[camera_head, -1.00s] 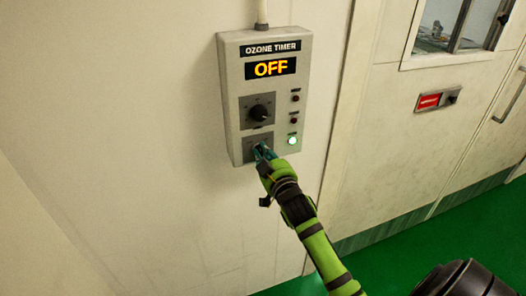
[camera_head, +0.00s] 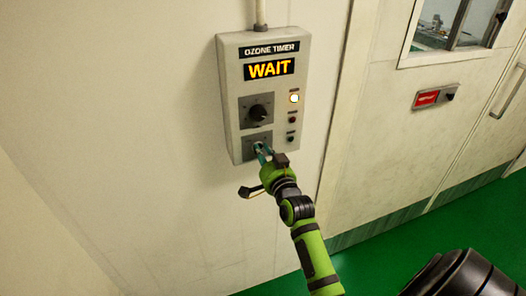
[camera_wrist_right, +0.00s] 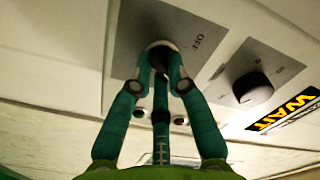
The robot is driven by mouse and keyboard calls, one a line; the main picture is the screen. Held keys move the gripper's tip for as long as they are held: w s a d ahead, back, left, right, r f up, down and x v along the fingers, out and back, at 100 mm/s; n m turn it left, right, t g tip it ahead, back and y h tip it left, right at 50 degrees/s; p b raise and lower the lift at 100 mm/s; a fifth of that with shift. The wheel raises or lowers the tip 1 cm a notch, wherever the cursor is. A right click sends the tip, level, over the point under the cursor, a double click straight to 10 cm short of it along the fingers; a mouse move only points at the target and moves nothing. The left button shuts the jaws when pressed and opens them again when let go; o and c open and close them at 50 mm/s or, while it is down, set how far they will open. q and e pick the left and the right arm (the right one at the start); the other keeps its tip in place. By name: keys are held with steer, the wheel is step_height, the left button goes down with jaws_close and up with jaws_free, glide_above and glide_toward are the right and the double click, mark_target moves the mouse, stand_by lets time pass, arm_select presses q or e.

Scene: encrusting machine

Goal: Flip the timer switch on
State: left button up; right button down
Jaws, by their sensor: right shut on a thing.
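The ozone timer box (camera_head: 236,100) is mounted on the wall, and its display (camera_head: 269,68) reads WAIT. The top indicator lamp (camera_head: 294,98) is lit; the two lamps below it are dark. The lower switch plate (camera_head: 250,141) is partly hidden behind my right gripper (camera_head: 263,152). In the right wrist view my right gripper (camera_wrist_right: 160,65) is shut on the switch knob (camera_wrist_right: 161,56), with the "OFF" mark beside it on the plate (camera_wrist_right: 128,50). The upper dial (camera_head: 259,113) is untouched; it also shows in the right wrist view (camera_wrist_right: 253,88). My left gripper is not in view.
A conduit (camera_head: 261,13) runs up from the box. To the right is a door (camera_head: 400,130) with a window, a red sign plate (camera_head: 427,98) and a handle (camera_head: 508,94). The wall left of the box is bare, and the green floor is clear.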

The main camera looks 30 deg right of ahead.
steer(key=shift+m, duration=0.6)
steer(key=c, duration=1.2)
jaws_free()
steer(key=v, duration=1.2)
steer(key=shift+f, duration=0.2)
